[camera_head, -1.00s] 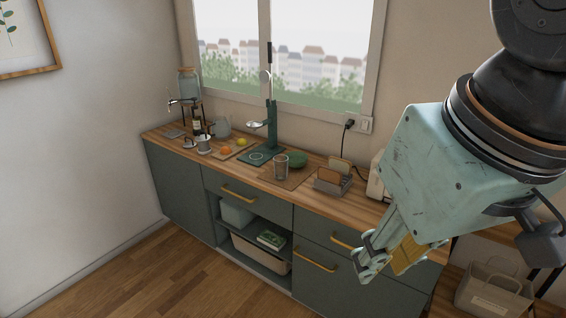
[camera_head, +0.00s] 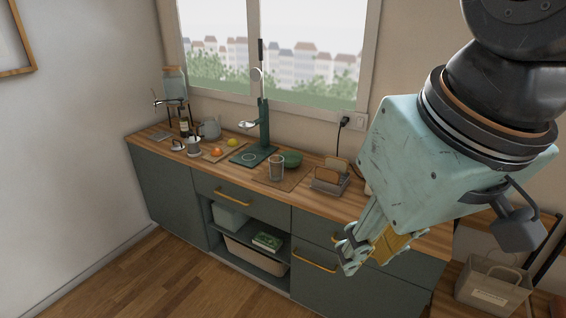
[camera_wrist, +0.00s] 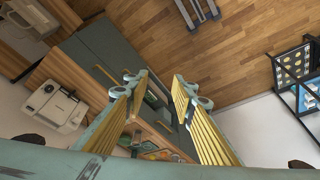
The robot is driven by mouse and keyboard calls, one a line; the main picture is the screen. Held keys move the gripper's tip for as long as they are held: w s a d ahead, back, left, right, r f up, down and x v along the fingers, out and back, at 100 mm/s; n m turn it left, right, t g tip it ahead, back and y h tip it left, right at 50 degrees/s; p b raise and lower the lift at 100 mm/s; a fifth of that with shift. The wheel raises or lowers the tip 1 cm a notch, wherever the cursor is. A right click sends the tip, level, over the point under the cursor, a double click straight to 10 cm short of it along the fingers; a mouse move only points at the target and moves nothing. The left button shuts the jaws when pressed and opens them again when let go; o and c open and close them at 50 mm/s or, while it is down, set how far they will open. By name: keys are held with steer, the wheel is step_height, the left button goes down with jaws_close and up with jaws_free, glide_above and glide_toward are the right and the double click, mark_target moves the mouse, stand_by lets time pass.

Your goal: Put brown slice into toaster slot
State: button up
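Two bread slices stand in a grey rack (camera_head: 330,188) on the counter in the head view. The front one is a brown slice (camera_head: 326,176); the one behind it (camera_head: 337,163) looks paler. A cream toaster (camera_wrist: 54,107) shows at the left of the wrist view, its slots too small to make out. In the head view only a sliver of a pale appliance shows beside my arm. My gripper (camera_wrist: 160,88) is open and empty, its yellow-padded fingers well apart. In the head view my gripper (camera_head: 352,252) hangs in front of the counter, right of and lower than the rack.
The wooden counter (camera_head: 222,178) carries a glass (camera_head: 276,168), a green bowl (camera_head: 291,159), a green press stand (camera_head: 263,135), fruit and a kettle (camera_head: 210,129). Drawers with brass handles are below. A bag (camera_head: 492,285) stands at the lower right. Floor in front is clear.

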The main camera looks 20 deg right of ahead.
steer(key=shift+w, duration=0.1)
steer(key=w+d+r+n+g+p, duration=0.15)
steer(key=w+r, duration=0.25)
steer(key=w, duration=0.5)
steer(key=w+d+r+n+t+p, duration=0.1)
steer(key=w+r+p, duration=0.2)
steer(key=w, duration=0.7)
steer(key=w+d+n+g+p, duration=0.1)
steer(key=w+d+n+p, duration=0.35)
steer(key=w, duration=1.35)
steer(key=w+d+f+p, duration=0.1)
steer(key=w+d+f, duration=0.35)
steer(key=w, duration=0.25)
steer(key=w+d+f+p, duration=0.2)
steer(key=w+d+f, duration=0.1)
steer(key=w+d, duration=0.4)
steer(key=w+d+f+p, duration=0.1)
steer(key=w+d+f, duration=0.3)
steer(key=f, duration=0.3)
steer(key=w+d+f+n+g+y+p, duration=0.1)
steer(key=w+d+f+p, duration=0.1)
steer(key=w+d+f, duration=0.3)
step_height(320, 180, down, 3)
steer(key=w, duration=0.2)
steer(key=shift+w, duration=0.3)
steer(key=shift+g, duration=0.25)
